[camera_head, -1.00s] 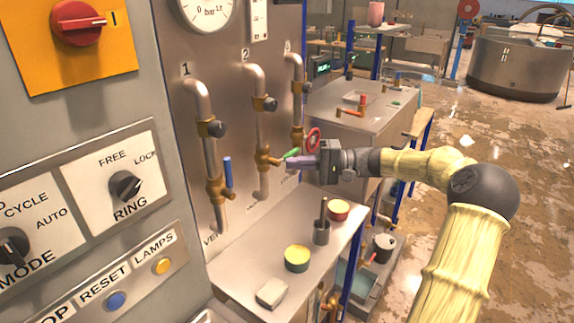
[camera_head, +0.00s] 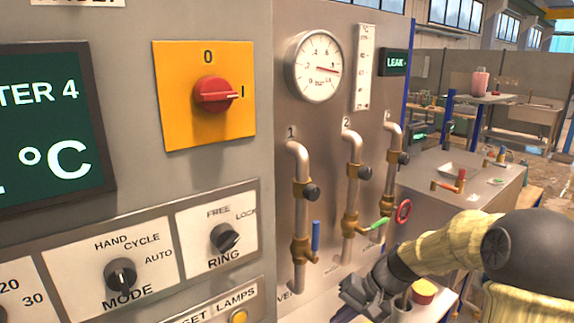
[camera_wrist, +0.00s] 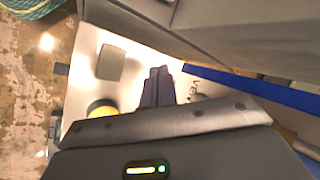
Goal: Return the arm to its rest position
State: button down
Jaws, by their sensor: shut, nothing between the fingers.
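My gripper (camera_head: 352,292) is at the bottom of the head view, in front of the valve panel and over the steel shelf. In the wrist view its two dark fingers (camera_wrist: 158,74) lie together with nothing between them. My arm reaches in from the right, its yellow-sleeved links bent at a dark joint. The gripper is apart from the valves. Part of the shelf is hidden behind the arm.
A yellow-topped tin (camera_wrist: 102,108) and a grey block (camera_wrist: 111,62) stand on the shelf (camera_wrist: 88,80). A steel bench (camera_head: 470,180) stands behind the arm.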

jog(key=s+d+n+t+h+p, duration=0.1)
jog(key=s+h, duration=0.6)
jog(key=s, duration=0.7)
jog(key=shift+d+n+t, duration=0.5)
jog(key=shift+d+n, duration=0.4)
jog(key=shift+d, duration=0.05)
